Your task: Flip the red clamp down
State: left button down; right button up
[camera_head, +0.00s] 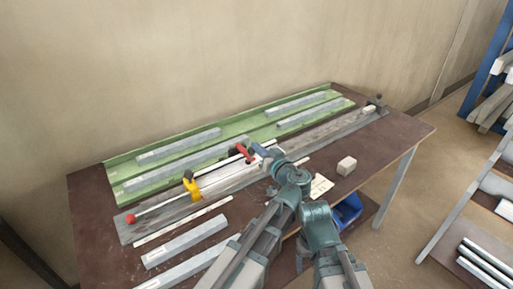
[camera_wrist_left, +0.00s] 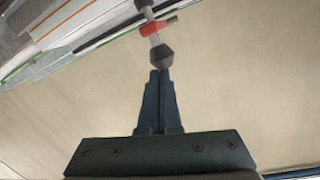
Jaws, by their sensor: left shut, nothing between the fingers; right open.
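The red clamp (camera_head: 241,149) stands on the long grey rail of the bench, with its red part beside my left gripper (camera_head: 259,151). In the left wrist view, the red part (camera_wrist_left: 156,27) crosses a pale rod with a dark tapered tip (camera_wrist_left: 161,57). My left gripper (camera_wrist_left: 159,73) is shut with its fingers together and empty, just below that tip. I cannot tell whether they touch. My left forearm and wrist hide part of the bench near the clamp. My right arm reaches up from the bottom, but its gripper does not show.
A yellow clamp (camera_head: 190,186) and a rod with a red ball (camera_head: 130,218) lie to the left. A green tray (camera_head: 122,171) with several grey profiles is behind. More profiles (camera_head: 185,242) lie in front. A pale block (camera_head: 346,165) sits right, amid bare tabletop.

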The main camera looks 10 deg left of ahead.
pick_arm(q)
jog(key=shift+s+d+f, duration=0.1)
jog(key=shift+s+f, duration=0.1)
jog(key=shift+f, duration=0.2)
pick_arm(e)
jog(key=shift+s+d+f, duration=0.1)
jog(key=shift+f, duration=0.25)
pick_arm(q)
jog(key=shift+s, duration=0.15)
pick_arm(e)
jog(key=shift+f, duration=0.1)
